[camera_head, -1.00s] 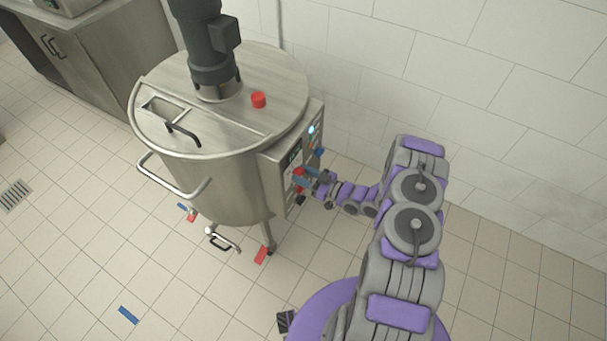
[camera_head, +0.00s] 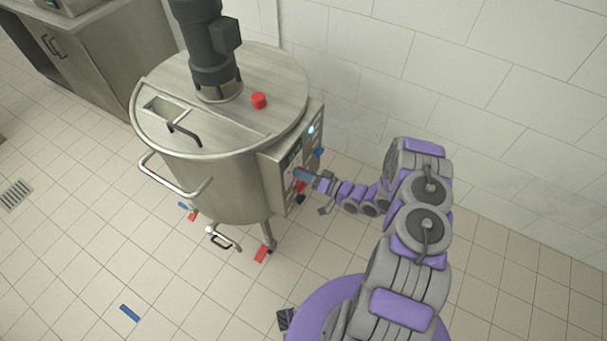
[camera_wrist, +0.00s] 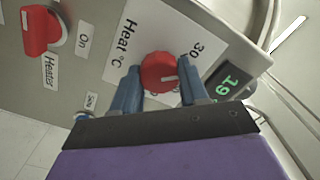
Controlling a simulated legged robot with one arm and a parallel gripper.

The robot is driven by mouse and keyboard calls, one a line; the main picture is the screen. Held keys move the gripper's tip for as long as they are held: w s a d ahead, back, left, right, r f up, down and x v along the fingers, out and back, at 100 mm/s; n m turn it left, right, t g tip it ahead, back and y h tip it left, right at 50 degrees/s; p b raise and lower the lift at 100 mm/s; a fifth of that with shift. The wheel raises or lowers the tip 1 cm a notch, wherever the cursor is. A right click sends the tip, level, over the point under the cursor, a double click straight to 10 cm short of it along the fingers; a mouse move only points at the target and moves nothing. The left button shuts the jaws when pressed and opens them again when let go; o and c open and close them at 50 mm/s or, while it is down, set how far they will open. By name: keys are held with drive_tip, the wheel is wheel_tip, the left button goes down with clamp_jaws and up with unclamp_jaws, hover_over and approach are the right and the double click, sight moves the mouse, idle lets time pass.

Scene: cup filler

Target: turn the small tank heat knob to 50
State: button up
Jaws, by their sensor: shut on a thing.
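The heat knob (camera_wrist: 159,72) is a round red knob with a white mark, on a white "Heat °C" plate (camera_wrist: 122,40) in the wrist view. My gripper (camera_wrist: 158,80) has its blue fingers on either side of the knob and is shut on it. A "30" label shows above the right finger, and other scale numbers are mostly hidden. A green display (camera_wrist: 231,86) beside it appears to read 19. In the head view my gripper (camera_head: 303,175) is at the control box (camera_head: 278,170) on the steel tank (camera_head: 225,185), and its fingers hide the knob.
A red heater switch (camera_wrist: 40,30) with an "On" label sits left of the knob in the wrist view. A tiled wall (camera_head: 480,90) stands behind my arm.

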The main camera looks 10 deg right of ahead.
drive_tip(key=m, duration=0.4)
drive_tip(key=m+b, duration=0.1)
drive_tip(key=m, duration=0.8)
drive_tip(key=shift+w+d, duration=0.25)
drive_tip(key=shift+f+m, duration=0.1)
drive_tip(key=shift+m, duration=0.3)
drive_tip(key=o, duration=1)
drive_tip(key=shift+f, duration=0.2)
drive_tip(key=shift+c, duration=0.2)
drive_tip(key=shift+o, duration=0.5)
drive_tip(key=shift+a, duration=0.1)
drive_tip(key=shift+s, duration=0.1)
drive_tip(key=p+v, duration=0.2)
drive_tip(key=v, duration=1.5)
